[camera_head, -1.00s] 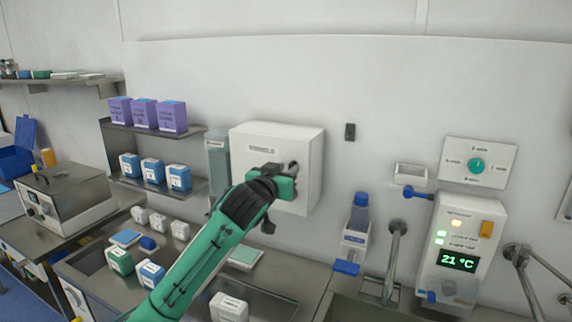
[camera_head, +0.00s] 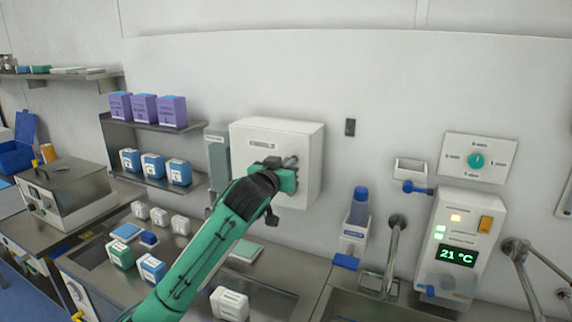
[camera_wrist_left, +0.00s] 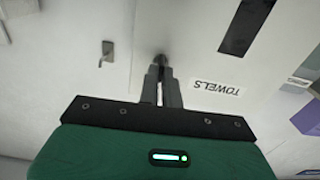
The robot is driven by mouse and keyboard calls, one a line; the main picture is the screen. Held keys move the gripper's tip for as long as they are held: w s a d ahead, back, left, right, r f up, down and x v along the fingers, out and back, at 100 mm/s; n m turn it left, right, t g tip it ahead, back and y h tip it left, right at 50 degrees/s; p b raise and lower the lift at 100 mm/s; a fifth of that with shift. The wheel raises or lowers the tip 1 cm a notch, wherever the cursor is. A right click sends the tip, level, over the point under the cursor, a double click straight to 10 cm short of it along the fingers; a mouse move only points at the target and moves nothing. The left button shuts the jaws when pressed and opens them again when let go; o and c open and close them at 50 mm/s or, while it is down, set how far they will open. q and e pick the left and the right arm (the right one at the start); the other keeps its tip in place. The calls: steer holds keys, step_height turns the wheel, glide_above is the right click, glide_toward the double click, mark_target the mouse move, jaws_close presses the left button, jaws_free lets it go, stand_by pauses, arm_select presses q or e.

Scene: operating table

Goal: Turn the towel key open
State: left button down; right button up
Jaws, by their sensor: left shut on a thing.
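The white towel box (camera_head: 309,140) is mounted on the wall in the middle of the head view. In the left wrist view its front (camera_wrist_left: 205,55) carries an upside-down TOWELS label (camera_wrist_left: 217,88). My left gripper (camera_head: 289,163) is at the lower right of the box front. In the left wrist view its dark fingers (camera_wrist_left: 161,75) are close together on the small towel key (camera_wrist_left: 160,60) at the box front. The fingers and hand hide most of the key, so its angle cannot be told. My right gripper is not in view.
A grey-green dispenser (camera_head: 217,155) hangs left of the box. A blue-capped bottle (camera_head: 359,208) and a unit reading 21 °C (camera_head: 458,240) are to the right. Shelves with purple (camera_head: 145,107) and blue-white boxes are left. Several containers stand on the counter below.

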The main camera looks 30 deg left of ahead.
arm_select(q)
steer(key=shift+a+n+p, duration=0.15)
steer(key=shift+n+p, duration=4.65)
steer(key=shift+n, duration=3.9)
steer(key=c, duration=1.6)
jaws_free()
steer(key=shift+f, duration=0.15)
